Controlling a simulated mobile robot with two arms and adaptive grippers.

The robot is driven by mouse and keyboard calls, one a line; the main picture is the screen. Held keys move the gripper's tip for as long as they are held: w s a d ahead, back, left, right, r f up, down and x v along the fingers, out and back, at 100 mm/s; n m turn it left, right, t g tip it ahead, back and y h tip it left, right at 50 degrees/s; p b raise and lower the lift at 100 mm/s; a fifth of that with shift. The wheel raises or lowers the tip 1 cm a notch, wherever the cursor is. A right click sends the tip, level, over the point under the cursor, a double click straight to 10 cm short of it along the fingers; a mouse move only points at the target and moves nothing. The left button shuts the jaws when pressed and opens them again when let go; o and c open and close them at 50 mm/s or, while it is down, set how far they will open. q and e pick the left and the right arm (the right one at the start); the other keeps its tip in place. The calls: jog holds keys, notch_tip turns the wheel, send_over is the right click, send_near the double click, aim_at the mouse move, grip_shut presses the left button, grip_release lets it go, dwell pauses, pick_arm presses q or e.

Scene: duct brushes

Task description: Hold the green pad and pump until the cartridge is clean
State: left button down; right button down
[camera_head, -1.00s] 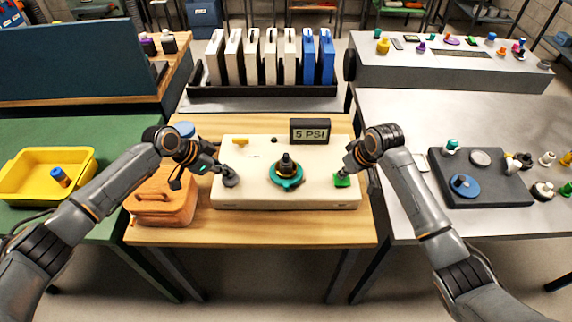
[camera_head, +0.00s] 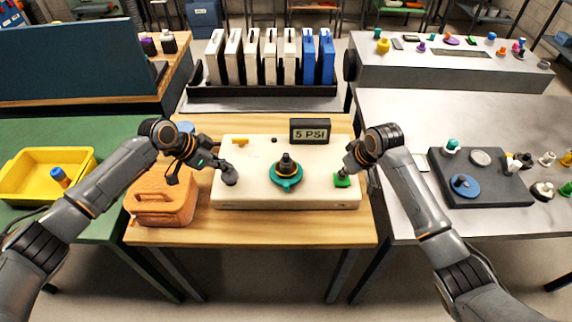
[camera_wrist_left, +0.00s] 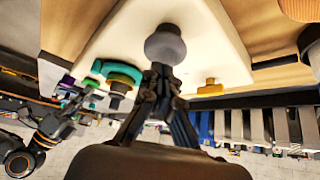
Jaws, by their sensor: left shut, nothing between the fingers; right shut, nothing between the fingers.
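A cream box (camera_head: 325,193) lies on the wooden table. The green pad (camera_head: 342,181) is at its right end, and my right gripper (camera_head: 346,169) is shut with its tips down at the pad. A grey round knob (camera_head: 229,176) is at the box's left end. My left gripper (camera_head: 218,163) is shut and empty, its tips at the knob; in the left wrist view the knob (camera_wrist_left: 165,45) is just beyond the fingertips. A teal ring with a black fitting (camera_head: 286,172) sits mid-box. A display (camera_head: 310,130) reads 5 PSI. I cannot tell which part is the cartridge.
An orange case (camera_head: 162,206) stands left of the box. A yellow tray (camera_head: 47,172) is on the green table. A rack (camera_head: 262,92) behind holds several white and blue panels. The right table has a dark plate (camera_head: 485,190) with fittings. The wooden table's front strip is clear.

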pick_arm(q)
jog(key=shift+f, duration=1.15)
jog(key=shift+r, duration=1.2)
notch_tip(320, 180, up, 7)
dwell(0.4)
pick_arm(e)
jog(key=shift+r, duration=3.5)
